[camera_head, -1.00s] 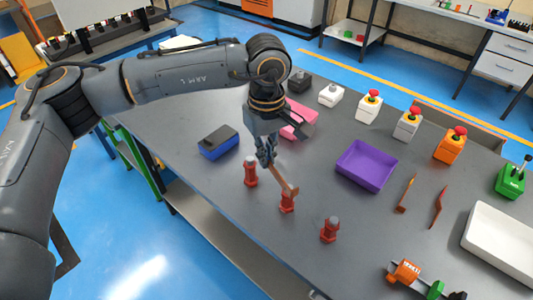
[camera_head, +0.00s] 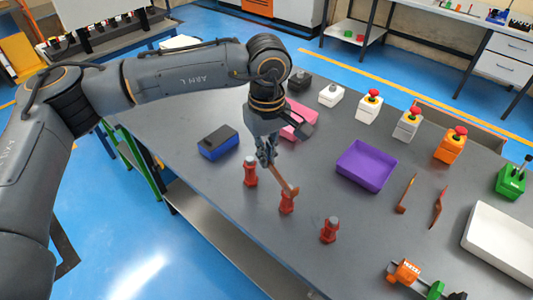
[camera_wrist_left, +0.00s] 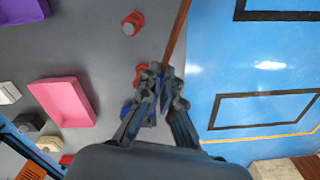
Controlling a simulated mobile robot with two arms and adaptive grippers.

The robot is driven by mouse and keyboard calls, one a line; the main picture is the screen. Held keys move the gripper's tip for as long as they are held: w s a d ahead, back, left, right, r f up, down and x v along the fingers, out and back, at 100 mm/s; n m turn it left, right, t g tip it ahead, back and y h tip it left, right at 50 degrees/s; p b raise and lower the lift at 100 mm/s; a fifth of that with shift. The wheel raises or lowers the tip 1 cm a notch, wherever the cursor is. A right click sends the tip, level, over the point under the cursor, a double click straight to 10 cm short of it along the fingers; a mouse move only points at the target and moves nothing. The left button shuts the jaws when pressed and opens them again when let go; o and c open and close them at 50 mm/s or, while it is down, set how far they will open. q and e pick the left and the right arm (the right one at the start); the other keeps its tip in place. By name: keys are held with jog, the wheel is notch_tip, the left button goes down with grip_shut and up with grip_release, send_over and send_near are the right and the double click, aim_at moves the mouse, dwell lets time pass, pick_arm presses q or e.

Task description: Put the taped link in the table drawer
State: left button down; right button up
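My left gripper (camera_head: 267,158) is shut on a copper link (camera_head: 283,180), held at one end and slanting down to the right. The link's free end appears over the middle red standoff (camera_head: 287,204); I cannot tell if they touch. In the left wrist view, the link (camera_wrist_left: 179,35) runs up from the fingers (camera_wrist_left: 161,84). Two more copper links lie on the table: one (camera_head: 407,192) and a redder one (camera_head: 438,208). I cannot make out tape on any link. An open brown drawer (camera_head: 470,122) appears at the table's far edge. My right gripper is out of view.
Red standoffs stand left (camera_head: 250,173) and right (camera_head: 329,230) of the middle one. A purple tray (camera_head: 367,165), pink tray (camera_head: 301,122), blue-black block (camera_head: 218,142), white tray (camera_head: 504,240) and several button boxes (camera_head: 449,146) occupy the grey table (camera_head: 230,115). An orange-green device (camera_head: 405,272) is at front.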

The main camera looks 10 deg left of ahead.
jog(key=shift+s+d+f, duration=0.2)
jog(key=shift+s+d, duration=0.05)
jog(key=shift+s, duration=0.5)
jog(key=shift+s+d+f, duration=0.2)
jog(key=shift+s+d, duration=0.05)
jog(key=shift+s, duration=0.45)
